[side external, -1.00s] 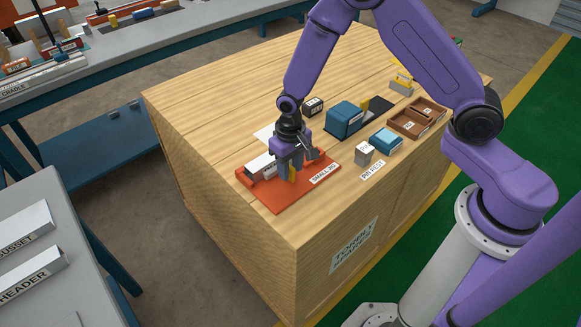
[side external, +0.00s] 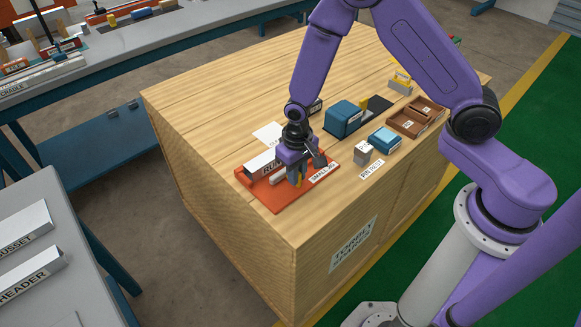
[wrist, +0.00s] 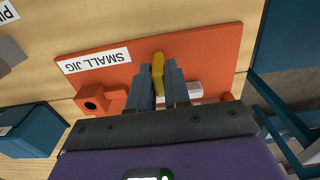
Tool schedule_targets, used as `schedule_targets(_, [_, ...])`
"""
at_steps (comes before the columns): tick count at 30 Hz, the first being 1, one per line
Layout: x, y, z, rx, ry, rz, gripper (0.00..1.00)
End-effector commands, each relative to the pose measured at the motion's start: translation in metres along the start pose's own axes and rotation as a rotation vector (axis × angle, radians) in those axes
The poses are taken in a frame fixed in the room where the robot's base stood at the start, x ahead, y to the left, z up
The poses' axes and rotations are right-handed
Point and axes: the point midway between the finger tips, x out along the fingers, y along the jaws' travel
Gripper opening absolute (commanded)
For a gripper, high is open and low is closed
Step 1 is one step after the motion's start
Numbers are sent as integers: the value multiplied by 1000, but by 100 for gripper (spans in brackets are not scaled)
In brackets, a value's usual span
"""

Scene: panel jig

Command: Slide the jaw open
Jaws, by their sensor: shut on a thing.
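The orange small jig (side external: 276,205) lies on the wooden crate top and shows in the wrist view as an orange plate (wrist: 205,45) with a "SMALL JIG" label. My gripper (side external: 297,178) is low over the plate. A white bar (wrist: 188,90) lies beside the fingers. The jaw under the handle is mostly hidden by my gripper. A white lettered block (side external: 261,163) stands at the jig's far side.
A grey-white block (side external: 363,152), a light blue box (side external: 385,139), a teal box (side external: 343,119) and a brown divided tray (side external: 409,124) stand right of the jig. A white sheet (side external: 268,133) lies behind it. The crate's left top is clear.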

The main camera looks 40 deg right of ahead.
Motion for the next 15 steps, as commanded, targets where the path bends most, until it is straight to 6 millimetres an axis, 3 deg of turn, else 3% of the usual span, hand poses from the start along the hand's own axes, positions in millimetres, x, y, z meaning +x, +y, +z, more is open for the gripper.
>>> schedule_targets(6, [0,0,24,-3,-4,2,0])
schedule_targets(15, [0,0,28,-4,-9,5,0])
